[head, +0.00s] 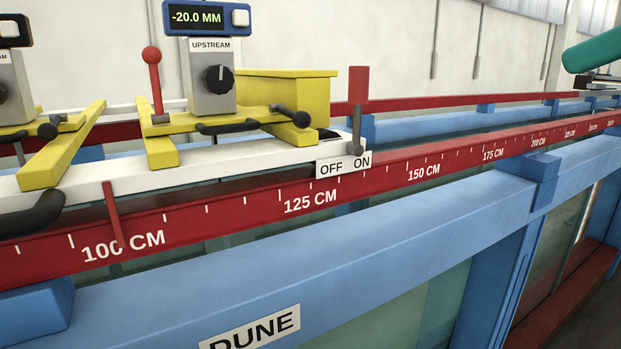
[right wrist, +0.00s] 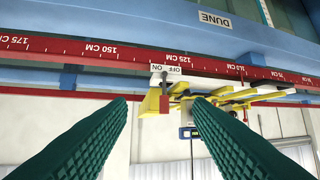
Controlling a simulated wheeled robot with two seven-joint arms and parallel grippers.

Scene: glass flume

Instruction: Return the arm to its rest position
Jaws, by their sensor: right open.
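My right gripper (head: 578,66) is at the far right edge of the head view, high beside the flume and well away from the carriage; one teal finger shows there. In the right wrist view, its two ribbed green fingers (right wrist: 160,108) are spread apart with nothing between them. The arm behind it is out of the picture. My left gripper is not in view.
A red centimetre rail (head: 390,177) runs along the blue flume frame (head: 400,221). A white carriage (head: 243,156) carries yellow brackets and an UPSTREAM gauge (head: 210,77) reading -20.0 MM. A red lever (head: 358,88) stands upright by ON.

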